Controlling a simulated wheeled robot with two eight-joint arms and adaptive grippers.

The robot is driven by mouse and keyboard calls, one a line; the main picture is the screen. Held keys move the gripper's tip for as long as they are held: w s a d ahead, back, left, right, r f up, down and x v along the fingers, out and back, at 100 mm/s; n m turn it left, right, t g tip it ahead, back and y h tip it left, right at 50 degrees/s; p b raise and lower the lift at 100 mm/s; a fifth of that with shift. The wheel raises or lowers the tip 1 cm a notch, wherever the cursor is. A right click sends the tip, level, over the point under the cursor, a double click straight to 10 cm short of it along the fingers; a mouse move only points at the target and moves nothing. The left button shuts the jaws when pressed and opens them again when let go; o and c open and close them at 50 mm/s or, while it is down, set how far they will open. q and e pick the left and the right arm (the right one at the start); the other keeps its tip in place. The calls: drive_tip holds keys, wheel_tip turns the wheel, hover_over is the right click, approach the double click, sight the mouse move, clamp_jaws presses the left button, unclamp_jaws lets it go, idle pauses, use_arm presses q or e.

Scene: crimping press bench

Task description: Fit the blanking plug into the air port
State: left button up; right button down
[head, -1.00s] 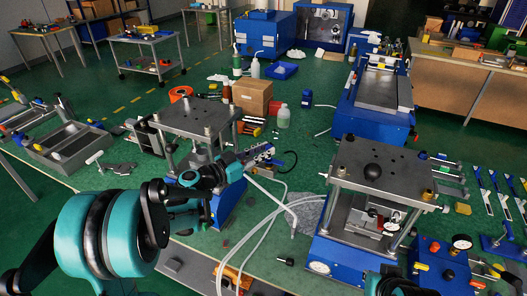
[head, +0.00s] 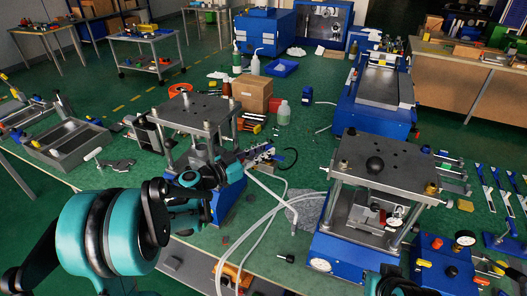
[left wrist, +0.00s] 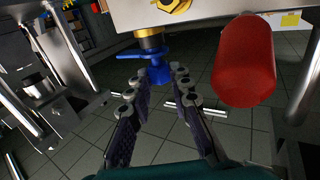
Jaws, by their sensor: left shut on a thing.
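In the left wrist view, a blue winged piece that looks like the blanking plug (left wrist: 158,72) has its lower end between the fingertips of my left gripper (left wrist: 157,82). The gripper is shut on it. The plug's top meets a brass collar (left wrist: 150,39) under a pale block (left wrist: 215,10); I cannot tell whether it is seated or only lined up with it. In the head view my left gripper (head: 260,153) is beside the left press (head: 197,113), and the plug is too small to make out.
A large red cylinder (left wrist: 245,60) hangs just right of the fingers in the wrist view. Pale hoses (head: 262,225) run across the bench right of the left press. The right press (head: 380,165) stands beyond them. A black-headed piece (head: 287,258) lies in front.

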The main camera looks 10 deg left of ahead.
use_arm(q)
drive_tip(key=shift+f+b, duration=0.35)
drive_tip(key=shift+f, duration=0.15)
drive_tip(key=o, duration=0.9)
drive_tip(key=shift+c, duration=0.2)
drive_tip(key=v, duration=1.2)
